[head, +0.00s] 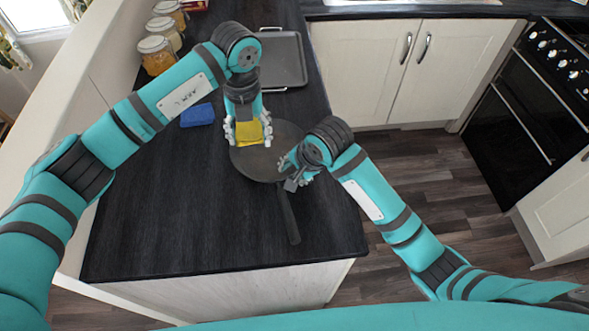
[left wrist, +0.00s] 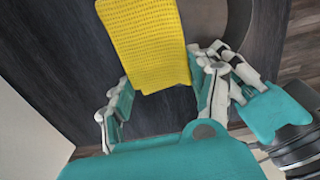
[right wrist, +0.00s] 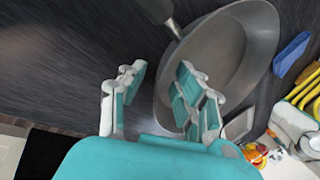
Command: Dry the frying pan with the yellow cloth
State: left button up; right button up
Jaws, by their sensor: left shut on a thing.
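The dark grey frying pan (head: 255,165) lies on the dark worktop, its handle (head: 289,215) towards the front edge. My left gripper (head: 248,130) is shut on the yellow cloth (head: 252,134), which is over the back left part of the pan. The cloth (left wrist: 145,40) hangs out flat past the fingers in the left wrist view; whether it touches the pan is unclear. My right gripper (head: 296,172) is at the pan's right side near the handle. In the right wrist view its fingers (right wrist: 160,97) are apart, one over the pan (right wrist: 225,55) and one outside its rim.
A blue sponge (head: 197,115) lies left of the pan. A grey tray (head: 284,62) lies behind it. Several jars (head: 157,55) stand along the back left edge. The worktop's front left (head: 160,220) is clear. Cupboards and an oven (head: 525,110) stand across the floor at right.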

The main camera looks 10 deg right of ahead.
grip_shut()
dwell(0.5)
pick_arm(q)
jog(key=shift+d, duration=0.1)
jog(key=n, duration=0.2)
send_near(273, 165)
jog(key=shift+f, duration=2.85)
